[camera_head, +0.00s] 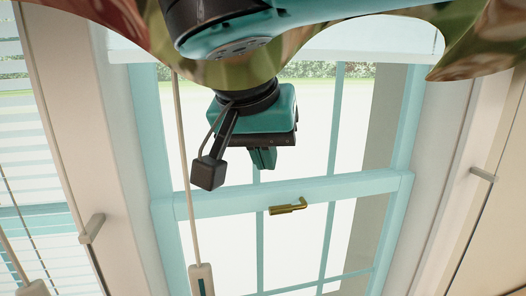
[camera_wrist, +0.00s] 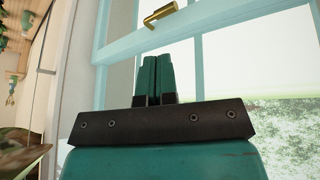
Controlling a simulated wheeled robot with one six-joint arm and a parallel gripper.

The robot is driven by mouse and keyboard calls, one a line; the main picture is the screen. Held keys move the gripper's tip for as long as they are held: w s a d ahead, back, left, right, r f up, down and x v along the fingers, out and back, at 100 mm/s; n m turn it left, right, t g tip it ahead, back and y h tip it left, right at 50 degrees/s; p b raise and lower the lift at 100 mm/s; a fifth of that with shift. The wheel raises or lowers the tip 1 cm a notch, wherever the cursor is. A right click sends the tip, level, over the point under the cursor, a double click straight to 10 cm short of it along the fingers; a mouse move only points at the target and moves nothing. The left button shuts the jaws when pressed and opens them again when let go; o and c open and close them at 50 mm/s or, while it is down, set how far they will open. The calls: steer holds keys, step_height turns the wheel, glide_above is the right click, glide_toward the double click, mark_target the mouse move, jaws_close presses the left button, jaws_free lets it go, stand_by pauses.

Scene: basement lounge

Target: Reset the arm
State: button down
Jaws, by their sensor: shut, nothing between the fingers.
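My gripper (camera_head: 263,158) hangs in front of a window in the head view, teal and black, with its fingers pressed together and nothing between them. In the wrist view the two teal fingers (camera_wrist: 154,80) stand side by side, shut and empty. My arm reaches in from the top of the head view, and its links hide the upper part of the window. The fingertips appear just above the window's crossbar in the picture; I cannot tell how far they are from it.
The window frame (camera_head: 230,202) is pale blue, with a brass latch (camera_head: 288,206) on its crossbar, also in the wrist view (camera_wrist: 161,14). A cord with a pale pull (camera_head: 201,279) hangs left of the gripper. Blinds (camera_head: 22,140) cover the left window. Grass shows outside.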

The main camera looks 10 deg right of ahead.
steer(key=s+d+f+n+g+y+b, duration=0.1)
steer(key=d+f+n+b, duration=0.2)
steer(key=f, duration=0.4)
steer(key=d+f+n+y+b, duration=0.2)
steer(key=d+f+n+b, duration=0.15)
steer(key=f, duration=0.25)
steer(key=s+a+f+n+g+y+b, duration=0.2)
steer(key=s+f+n, duration=0.4)
steer(key=s+f, duration=0.4)
steer(key=s+g+y+b, duration=0.1)
steer(key=s+y+b, duration=0.1)
steer(key=shift+s+y, duration=0.4)
steer(key=shift+d, duration=0.1)
